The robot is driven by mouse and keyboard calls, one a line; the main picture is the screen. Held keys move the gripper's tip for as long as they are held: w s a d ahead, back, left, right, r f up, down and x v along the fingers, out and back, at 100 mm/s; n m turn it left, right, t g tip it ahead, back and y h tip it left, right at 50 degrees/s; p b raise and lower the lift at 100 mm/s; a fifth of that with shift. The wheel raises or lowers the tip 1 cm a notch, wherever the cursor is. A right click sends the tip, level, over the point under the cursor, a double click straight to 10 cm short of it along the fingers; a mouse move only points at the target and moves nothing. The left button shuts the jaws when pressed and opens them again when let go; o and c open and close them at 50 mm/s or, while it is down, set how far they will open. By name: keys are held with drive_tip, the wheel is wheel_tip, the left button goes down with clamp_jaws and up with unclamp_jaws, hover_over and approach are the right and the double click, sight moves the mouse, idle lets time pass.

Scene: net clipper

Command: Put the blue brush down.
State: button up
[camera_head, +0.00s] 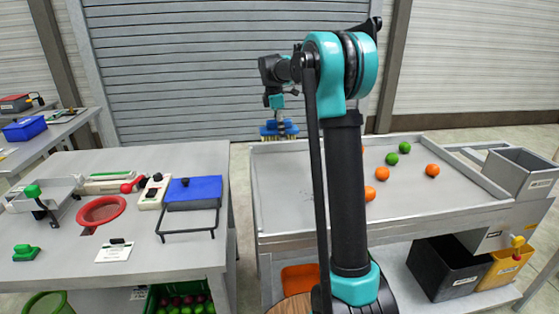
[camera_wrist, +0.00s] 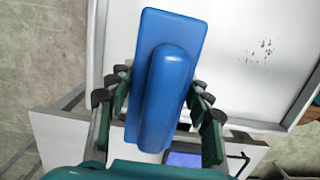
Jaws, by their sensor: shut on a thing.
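The blue brush (camera_wrist: 167,90) fills the middle of the wrist view, its raised handle between the two fingers. My gripper (camera_wrist: 160,92) is shut on the blue brush. In the head view the brush (camera_head: 279,130) hangs below my gripper (camera_head: 277,112), near the back left corner of the right-hand table. It looks held above the table, bristles down; the exact height is hard to judge. My arm stands in front of part of that table.
The right table (camera_head: 300,206) has a raised rim and carries several orange and green fruits on its right, with a grey bin (camera_head: 521,172). Dark specks show on its surface (camera_wrist: 262,49). The left table (camera_head: 180,262) holds a blue pad (camera_head: 193,190) on a wire stand and a red ring (camera_head: 102,210).

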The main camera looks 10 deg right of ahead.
sight(282, 165)
wheel_tip(282, 165, down, 12)
drive_tip(key=shift+f, duration=0.1)
idle(0.4)
drive_tip(key=shift+f, duration=0.1)
drive_tip(key=o, duration=1.2)
drive_tip(key=r, duration=0.4)
drive_tip(key=a+r, duration=0.1)
drive_tip(key=r, duration=0.7)
drive_tip(key=shift+a, duration=0.35)
drive_tip(key=shift+s, duration=0.1)
